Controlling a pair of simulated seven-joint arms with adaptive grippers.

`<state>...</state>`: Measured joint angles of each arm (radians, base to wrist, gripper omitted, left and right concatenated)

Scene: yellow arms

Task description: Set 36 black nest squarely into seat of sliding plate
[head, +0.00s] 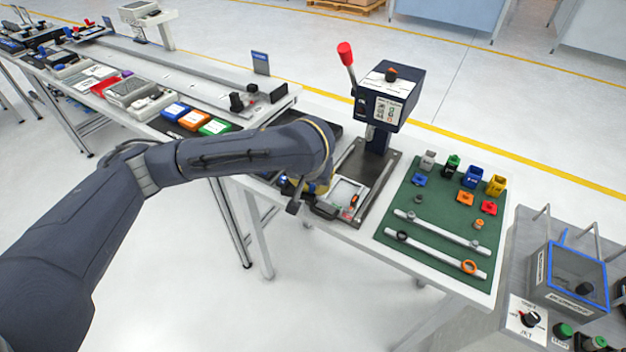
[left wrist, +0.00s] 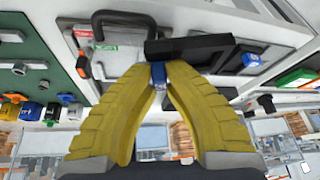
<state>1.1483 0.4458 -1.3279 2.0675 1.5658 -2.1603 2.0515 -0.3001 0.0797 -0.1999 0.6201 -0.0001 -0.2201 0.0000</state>
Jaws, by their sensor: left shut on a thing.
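My left gripper (left wrist: 160,75) is shut in the left wrist view, its two yellow fingers closing on a small blue piece. This piece meets a long black block, which looks like the black nest (left wrist: 195,44); its number cannot be read. In the head view, my left gripper (head: 318,187) is beside the press, largely hidden by my arm. The sliding plate (head: 346,192) is a pale framed plate at the press base, with a black handle at its front. The nest appears over or beside that plate; I cannot tell whether they touch. My right gripper is not in view.
The press (head: 388,98) with its red-knobbed lever stands behind the plate. A green mat (head: 432,206) to the right holds coloured blocks, rods and rings. Blue, orange and green boxes (head: 194,120) lie on the bench at left. A blue-rimmed box (head: 572,275) stands at far right.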

